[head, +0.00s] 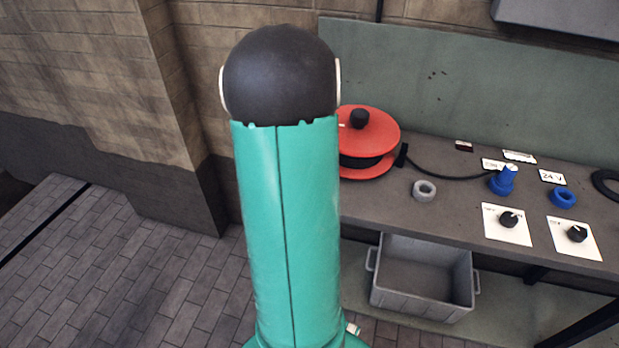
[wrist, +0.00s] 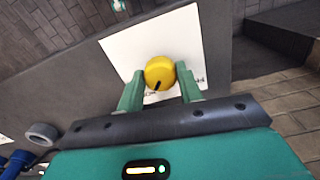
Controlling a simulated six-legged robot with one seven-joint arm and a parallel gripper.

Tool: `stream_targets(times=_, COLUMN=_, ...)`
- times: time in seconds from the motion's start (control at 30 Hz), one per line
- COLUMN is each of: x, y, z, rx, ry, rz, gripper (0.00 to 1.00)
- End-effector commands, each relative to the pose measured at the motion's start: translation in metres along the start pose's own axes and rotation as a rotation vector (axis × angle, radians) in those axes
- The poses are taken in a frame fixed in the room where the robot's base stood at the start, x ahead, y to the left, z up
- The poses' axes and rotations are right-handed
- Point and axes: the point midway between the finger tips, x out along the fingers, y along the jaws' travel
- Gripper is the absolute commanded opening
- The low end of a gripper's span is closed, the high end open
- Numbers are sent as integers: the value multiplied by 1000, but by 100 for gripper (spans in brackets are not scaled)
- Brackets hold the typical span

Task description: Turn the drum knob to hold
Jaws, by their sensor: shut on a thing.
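In the wrist view a round yellow knob (wrist: 160,70) sits on a white plate (wrist: 120,45) with small dark lettering beside and below it. The lettering is partly hidden and too small to read surely. The knob's black pointer mark points down and slightly left in the picture. My gripper (wrist: 161,77) has its two green fingers on either side of the knob and is shut on it. In the head view my own arm stands in the middle and the yellow knob and my gripper do not show.
On the workbench (head: 460,255) stand a red cable reel (head: 375,125), a grey ring (head: 424,190), a blue plug (head: 503,181) and a blue ring (head: 563,198). Two black knobs (head: 508,219) (head: 577,234) sit on white plates. A grey crate (head: 425,308) is below.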

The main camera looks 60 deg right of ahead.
Motion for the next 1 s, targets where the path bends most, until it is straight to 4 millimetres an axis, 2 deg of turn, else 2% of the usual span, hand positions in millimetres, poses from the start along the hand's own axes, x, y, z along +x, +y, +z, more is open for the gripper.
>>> stream_targets(times=0.3, x=0, y=0, z=0, rx=100, ry=-2, rz=1, gripper=13)
stream_targets(times=0.77, x=0, y=0, z=0, rx=112, ry=-2, rz=0, gripper=13)
stream_targets(times=0.8, x=0, y=0, z=0, rx=112, ry=-2, rz=0, gripper=43)
stream_targets(times=0.87, x=0, y=0, z=0, rx=111, ry=-2, rz=0, gripper=55)
stream_targets(times=1.0, x=0, y=0, z=0, rx=110, ry=-2, rz=0, gripper=57)
